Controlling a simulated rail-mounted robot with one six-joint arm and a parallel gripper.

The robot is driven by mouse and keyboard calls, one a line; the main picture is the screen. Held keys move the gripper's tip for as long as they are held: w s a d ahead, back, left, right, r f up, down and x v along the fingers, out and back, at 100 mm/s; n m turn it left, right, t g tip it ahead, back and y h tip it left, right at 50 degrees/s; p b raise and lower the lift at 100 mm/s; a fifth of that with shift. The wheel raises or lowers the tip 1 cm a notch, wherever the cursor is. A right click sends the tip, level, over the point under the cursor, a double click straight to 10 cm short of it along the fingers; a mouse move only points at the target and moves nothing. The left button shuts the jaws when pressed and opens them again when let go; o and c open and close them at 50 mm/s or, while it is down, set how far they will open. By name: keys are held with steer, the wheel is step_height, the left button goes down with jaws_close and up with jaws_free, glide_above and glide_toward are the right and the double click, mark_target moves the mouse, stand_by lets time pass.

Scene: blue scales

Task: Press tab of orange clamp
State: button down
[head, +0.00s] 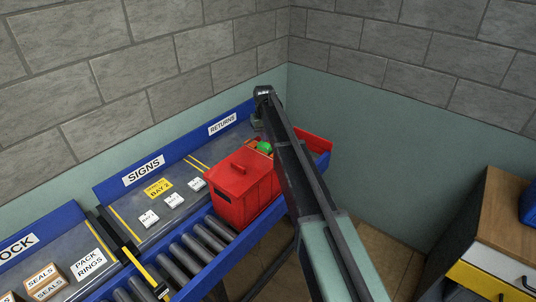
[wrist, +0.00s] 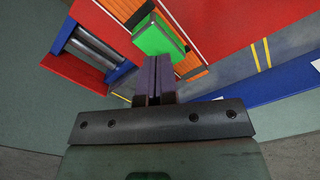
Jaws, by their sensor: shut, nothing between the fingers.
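The orange clamp shows in the wrist view as a ribbed orange strip (wrist: 191,66) with a green block-like tab (wrist: 158,37) over its middle. In the head view, the green tab (head: 264,146) shows as a small patch behind the red box and beside my arm, which hides most of the clamp. My gripper (wrist: 158,62) is shut and empty, its dark purple fingers side by side. In the wrist view the fingertips lie at the near edge of the green tab. I cannot tell whether they touch it.
A red lidded box (head: 240,187) stands on the blue-framed conveyor (head: 215,237), close to the clamp. A red tray wall (head: 316,141) rises beyond my arm. White cards (head: 172,200) lie on the SIGNS section. A wooden cabinet (head: 510,215) stands at the right.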

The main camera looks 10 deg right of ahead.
mark_target(265, 145)
steer(key=shift+f+b, duration=1.05)
steer(key=shift+f, duration=0.1)
stand_by(0.3)
steer(key=shift+r, duration=0.1)
stand_by(0.4)
step_height(265, 145, up, 9)
steer(key=p, duration=0.9)
steer(key=s+f+m+b, duration=0.1)
steer(key=s+f+b, duration=0.2)
steer(key=s, duration=1.7)
steer(key=s+f+m+b, duration=0.1)
steer(key=s+f+b, duration=0.2)
steer(key=s, duration=1.8)
steer(key=shift+f, duration=0.35)
